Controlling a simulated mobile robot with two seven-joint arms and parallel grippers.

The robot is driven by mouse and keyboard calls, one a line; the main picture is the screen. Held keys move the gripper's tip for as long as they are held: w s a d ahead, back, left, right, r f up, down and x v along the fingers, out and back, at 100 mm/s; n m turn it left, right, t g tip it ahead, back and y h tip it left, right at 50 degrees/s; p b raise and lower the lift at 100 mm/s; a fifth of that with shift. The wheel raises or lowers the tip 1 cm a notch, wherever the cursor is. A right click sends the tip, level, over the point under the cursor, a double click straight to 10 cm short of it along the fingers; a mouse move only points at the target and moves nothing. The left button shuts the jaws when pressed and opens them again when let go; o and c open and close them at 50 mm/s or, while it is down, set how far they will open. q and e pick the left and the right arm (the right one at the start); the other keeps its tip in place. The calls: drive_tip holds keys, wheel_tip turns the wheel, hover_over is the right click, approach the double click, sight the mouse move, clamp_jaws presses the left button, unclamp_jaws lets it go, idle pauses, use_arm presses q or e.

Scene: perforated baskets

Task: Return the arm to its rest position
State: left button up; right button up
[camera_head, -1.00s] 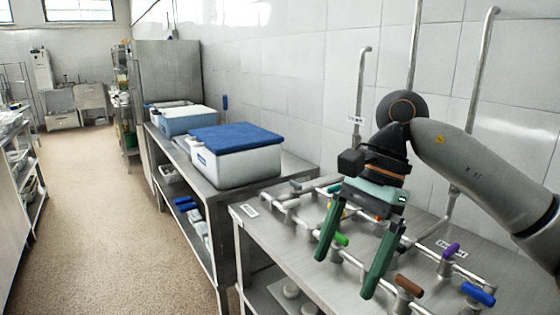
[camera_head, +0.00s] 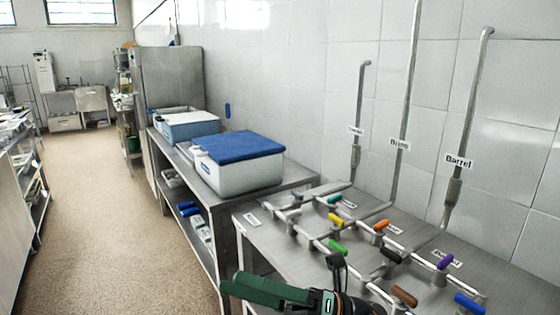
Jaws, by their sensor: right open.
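My right gripper (camera_head: 240,289) is low at the bottom edge of the head view, in front of the metal table (camera_head: 282,250). Its green fingers point left and overlap in this view; it is open with nothing seen between them. Its dark wrist is cut off by the bottom edge. It appears apart from the valves on the table. My left gripper is not in view.
The table carries pipes with coloured handles, among them green (camera_head: 337,246), yellow (camera_head: 336,220), orange (camera_head: 381,226), purple (camera_head: 444,261), brown (camera_head: 404,296) and blue (camera_head: 469,303). A blue-topped box (camera_head: 238,163) stands behind left. The floor at left is clear.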

drive_tip(key=w+d+f+m+t+h+p, duration=0.2)
drive_tip(key=d+f+m+t+h, duration=0.6)
drive_tip(key=m, duration=0.8)
drive_tip(key=w+d+f+m+t+h+p, duration=0.15)
drive_tip(key=d+f+m+t+h, duration=0.45)
drive_tip(key=f+m+t, duration=0.75)
drive_tip(key=s+d+f+m+g+h, duration=0.3)
drive_tip(key=s+f+m+g, duration=0.2)
drive_tip(key=s+f, duration=0.3)
drive_tip(key=s+d+f+m+g+h+p, duration=0.1)
drive_tip(key=s+d+f+m+g+h, duration=0.3)
drive_tip(key=s+f+m+g, duration=0.2)
drive_tip(key=s+f+m, duration=0.1)
drive_tip(key=s+f, duration=0.1)
drive_tip(key=s, duration=0.1)
drive_tip(key=shift+s+d+f, duration=0.2)
drive_tip(key=shift+s+d, duration=0.05)
drive_tip(key=shift+d, duration=0.05)
drive_tip(key=shift+w, duration=0.15)
